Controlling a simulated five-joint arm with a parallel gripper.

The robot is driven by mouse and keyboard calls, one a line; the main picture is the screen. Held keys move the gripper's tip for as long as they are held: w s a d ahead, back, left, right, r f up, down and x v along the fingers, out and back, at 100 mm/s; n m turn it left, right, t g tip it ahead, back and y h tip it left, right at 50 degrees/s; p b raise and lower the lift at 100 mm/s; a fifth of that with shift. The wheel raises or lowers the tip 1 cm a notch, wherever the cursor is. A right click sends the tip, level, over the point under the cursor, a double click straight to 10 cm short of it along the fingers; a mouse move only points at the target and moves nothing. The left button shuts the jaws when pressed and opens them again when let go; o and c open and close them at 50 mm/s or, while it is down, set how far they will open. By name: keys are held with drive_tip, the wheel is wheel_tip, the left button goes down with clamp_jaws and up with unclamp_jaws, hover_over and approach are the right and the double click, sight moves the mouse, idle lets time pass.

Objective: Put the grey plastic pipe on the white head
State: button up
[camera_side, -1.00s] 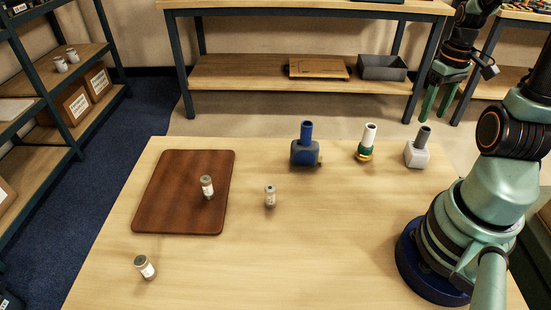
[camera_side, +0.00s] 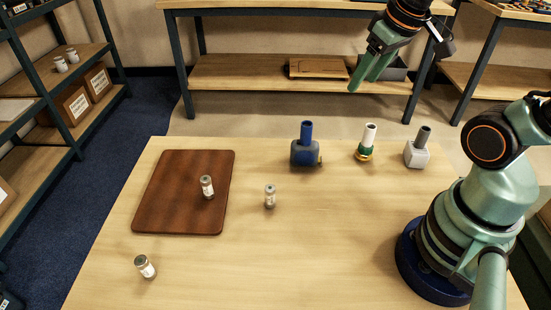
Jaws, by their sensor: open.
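The white head (camera_side: 416,156) stands at the back right of the table. The grey plastic pipe (camera_side: 423,136) stands upright at the top of the white head, leaning slightly right in the picture; how deep it sits cannot be seen. My gripper (camera_side: 364,82) is open and empty, in the air at the upper right, with its green fingers pointing down and left. In the picture it is above and to the left of the pipe, clear of it.
A blue pipe stands on a grey-blue head (camera_side: 304,154), and a white pipe (camera_side: 370,134) on a green and brass fitting (camera_side: 364,152). A brown board (camera_side: 160,205) lies at left. Small vials (camera_side: 270,197) stand on the board and table. The front middle is clear.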

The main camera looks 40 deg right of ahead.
drive_tip(key=a+r+n+t+y, duration=0.1)
drive_tip(key=a, duration=0.5)
drive_tip(key=shift+w, duration=0.15)
idle(1.0)
